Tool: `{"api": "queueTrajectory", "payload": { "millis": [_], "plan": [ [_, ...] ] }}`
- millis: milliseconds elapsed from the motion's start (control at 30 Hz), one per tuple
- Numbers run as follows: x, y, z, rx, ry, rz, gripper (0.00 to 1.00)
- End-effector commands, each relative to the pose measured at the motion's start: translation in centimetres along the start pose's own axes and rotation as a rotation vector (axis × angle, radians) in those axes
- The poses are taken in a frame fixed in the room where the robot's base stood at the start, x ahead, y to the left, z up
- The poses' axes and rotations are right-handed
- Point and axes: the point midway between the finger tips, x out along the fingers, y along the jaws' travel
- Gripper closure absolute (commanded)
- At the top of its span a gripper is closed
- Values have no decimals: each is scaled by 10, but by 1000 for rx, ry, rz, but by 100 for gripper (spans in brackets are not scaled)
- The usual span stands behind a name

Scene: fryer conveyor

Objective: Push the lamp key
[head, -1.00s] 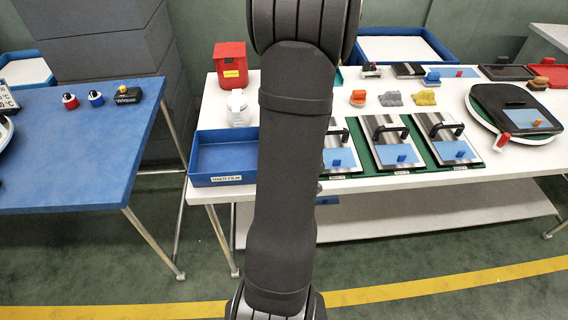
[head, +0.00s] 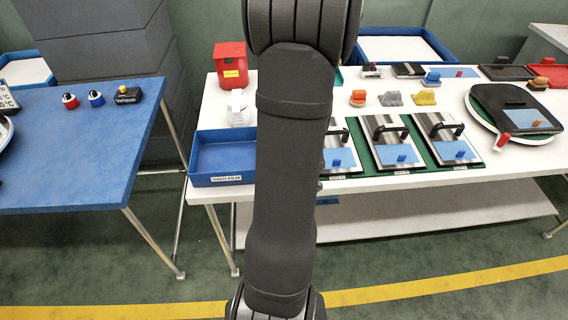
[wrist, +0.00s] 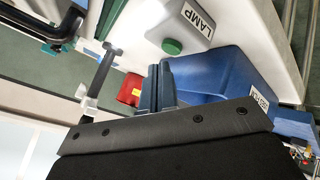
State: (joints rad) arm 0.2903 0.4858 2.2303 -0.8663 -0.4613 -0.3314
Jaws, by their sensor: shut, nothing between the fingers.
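The lamp key is a green round button (wrist: 172,46) on a white box (wrist: 180,27) labelled LAMP, in the upper middle of the wrist view. My gripper (wrist: 160,70) is shut and empty, its dark blue-grey fingers pointing up the picture toward the button. The fingertips appear just below the button; a small gap seems to show, but I cannot tell its depth. In the head view my arm covers the middle of the white table, and neither the lamp box nor my gripper shows there.
A blue tray (head: 202,180) stands at the white table's left front, with a red box (head: 231,66) behind it. Steel plates with black handles (head: 389,129) line the front right. A blue table (head: 75,150) holds several small knobs and switches at left.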

Motion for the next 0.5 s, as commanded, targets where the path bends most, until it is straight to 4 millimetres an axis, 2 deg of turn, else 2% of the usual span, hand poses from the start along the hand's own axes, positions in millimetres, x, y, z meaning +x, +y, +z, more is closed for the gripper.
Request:
{"api": "queueTrajectory", "payload": {
  "millis": [267,500],
  "plan": [
    [-1,1,-1,-1,0,0,100],
    [-15,12,-11,-3,2,3,100]
  ]
}}
